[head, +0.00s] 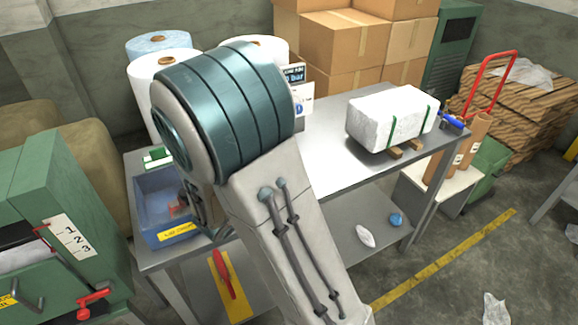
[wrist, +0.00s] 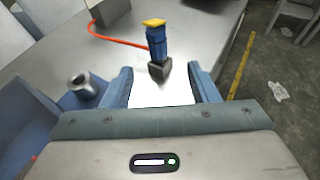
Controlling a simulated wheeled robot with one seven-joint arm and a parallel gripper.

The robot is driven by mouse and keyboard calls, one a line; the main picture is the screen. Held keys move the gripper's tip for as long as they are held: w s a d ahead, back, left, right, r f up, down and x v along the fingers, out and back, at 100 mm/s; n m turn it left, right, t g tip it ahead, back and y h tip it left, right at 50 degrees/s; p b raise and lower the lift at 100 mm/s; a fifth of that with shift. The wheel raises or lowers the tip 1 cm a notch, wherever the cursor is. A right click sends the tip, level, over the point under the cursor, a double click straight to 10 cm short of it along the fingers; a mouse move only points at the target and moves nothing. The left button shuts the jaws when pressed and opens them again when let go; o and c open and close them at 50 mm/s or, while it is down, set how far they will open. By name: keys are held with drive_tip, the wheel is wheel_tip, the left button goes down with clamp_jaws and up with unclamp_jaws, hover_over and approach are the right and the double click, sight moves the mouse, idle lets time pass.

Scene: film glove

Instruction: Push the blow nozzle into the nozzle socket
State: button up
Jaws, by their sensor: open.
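In the wrist view a blue upright piece with a yellow top (wrist: 155,42) stands on the table, in a dark grey block at its foot; it looks like the blow nozzle. An orange hose runs from it to the left. A silver cylinder with a dark round opening (wrist: 84,88) is at left, beside the blue bin; I cannot tell whether this or the dark block (wrist: 160,72) is the nozzle socket. My gripper (wrist: 160,70) is open and empty, its blue fingers either side of a bright white patch, the dark block just beyond. My arm hides this area in the head view.
A blue bin (head: 153,217) sits at the table's left end. A white wrapped block (head: 392,118) lies on wooden strips at the right. Paper rolls (head: 150,82) and cardboard boxes (head: 343,42) stand behind. The middle of the metal table (head: 330,158) is clear.

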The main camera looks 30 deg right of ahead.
drive_tip(key=x, duration=0.8)
drive_tip(key=shift+w+d+p, duration=0.15)
drive_tip(key=shift+w+p, duration=0.1)
drive_tip(key=shift+p, duration=0.05)
drive_tip(key=shift+p+x, duration=0.75)
drive_tip(key=shift+x, duration=1.85)
drive_tip(key=shift+w, duration=0.1)
drive_tip(key=c, duration=1.1)
